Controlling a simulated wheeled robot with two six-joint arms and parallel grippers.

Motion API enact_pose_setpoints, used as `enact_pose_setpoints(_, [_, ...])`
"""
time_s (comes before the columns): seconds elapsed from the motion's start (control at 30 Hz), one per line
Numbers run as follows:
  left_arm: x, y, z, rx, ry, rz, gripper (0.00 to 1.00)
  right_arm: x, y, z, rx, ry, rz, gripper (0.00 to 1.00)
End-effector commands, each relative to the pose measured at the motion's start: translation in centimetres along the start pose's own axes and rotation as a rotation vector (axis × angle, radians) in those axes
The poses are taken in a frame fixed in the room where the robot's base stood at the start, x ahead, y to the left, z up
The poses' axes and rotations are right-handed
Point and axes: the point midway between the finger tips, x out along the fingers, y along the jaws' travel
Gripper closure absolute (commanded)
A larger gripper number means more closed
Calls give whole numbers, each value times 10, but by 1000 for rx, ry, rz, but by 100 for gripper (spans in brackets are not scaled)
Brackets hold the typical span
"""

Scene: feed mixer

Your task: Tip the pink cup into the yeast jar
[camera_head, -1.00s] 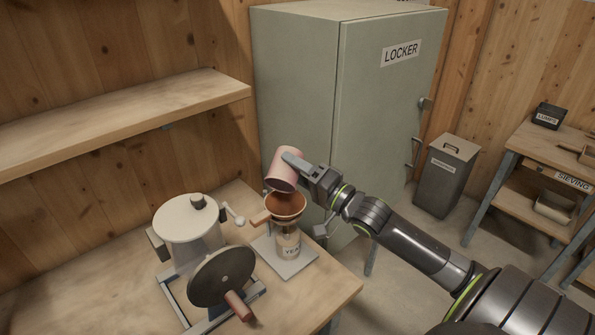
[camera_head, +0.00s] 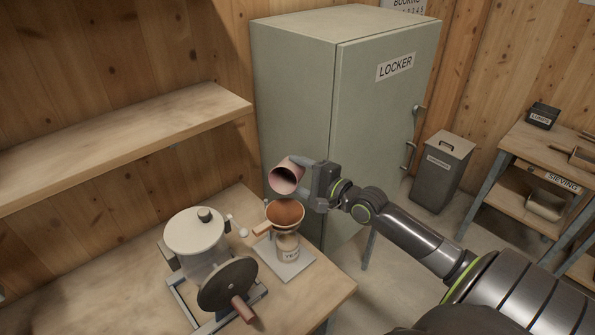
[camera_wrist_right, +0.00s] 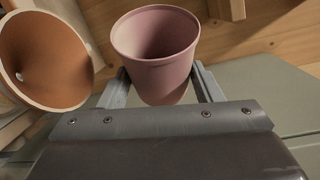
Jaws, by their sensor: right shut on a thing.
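The pink cup (camera_head: 286,176) is tilted on its side above the funnel, its dark mouth facing down and toward me. My right gripper (camera_head: 312,172) is shut on the pink cup. In the right wrist view the cup (camera_wrist_right: 156,50) sits between the two fingers (camera_wrist_right: 160,88) and its visible inside looks empty. The yeast jar (camera_head: 288,248), with a partly hidden label, stands under an orange-brown funnel (camera_head: 285,214) with a wooden handle. The funnel also shows in the right wrist view (camera_wrist_right: 42,58), beside the cup. My left gripper is not in view.
A mill with a white drum (camera_head: 195,232) and a dark crank wheel (camera_head: 227,285) stands left of the jar on the wooden bench (camera_head: 120,275). A green locker (camera_head: 300,100) stands close behind. A shelf (camera_head: 120,145) hangs at the left. A grey bin (camera_head: 440,170) stands at the right.

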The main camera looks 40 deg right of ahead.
Motion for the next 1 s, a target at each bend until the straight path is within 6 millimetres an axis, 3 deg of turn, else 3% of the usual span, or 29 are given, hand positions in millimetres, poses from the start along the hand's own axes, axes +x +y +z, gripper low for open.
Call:
enact_pose_setpoints(0.17, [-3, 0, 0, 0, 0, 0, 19, 0, -2, 0, 9, 0, 3, 65])
enact_pose_setpoints(0.67, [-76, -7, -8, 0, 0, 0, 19, -1, -22, 4, 429, 8, 175, 65])
enact_pose_setpoints(1.0, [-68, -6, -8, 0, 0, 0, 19, -1, -21, 4, 661, 10, 269, 65])
